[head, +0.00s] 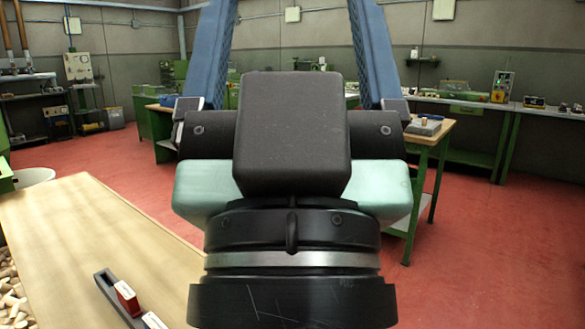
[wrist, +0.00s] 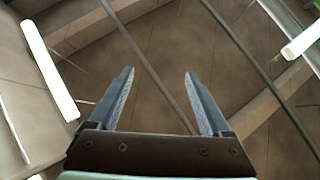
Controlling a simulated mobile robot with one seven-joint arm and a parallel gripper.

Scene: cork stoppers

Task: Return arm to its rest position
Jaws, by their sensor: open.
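My gripper (wrist: 158,72) is open and empty in the wrist view, its two blue-grey fingers apart with nothing between them. Behind them the wrist view shows a ceiling with beams and bright lamps, so the gripper points upward. In the head view my gripper and wrist fill the middle, very close to the camera. The blue fingers rise on both sides and their tips are cut off by the top edge. Cork stoppers (head: 12,300) lie in a heap at the lower left of the head view, partly cut off by the frame edge.
A wooden table top (head: 110,225) lies at the lower left. On it is a dark holder with a red block (head: 127,297) and another, partly hidden block. A green-legged workbench (head: 437,130) stands behind my wrist at right. Red floor (head: 490,250) is clear at the right.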

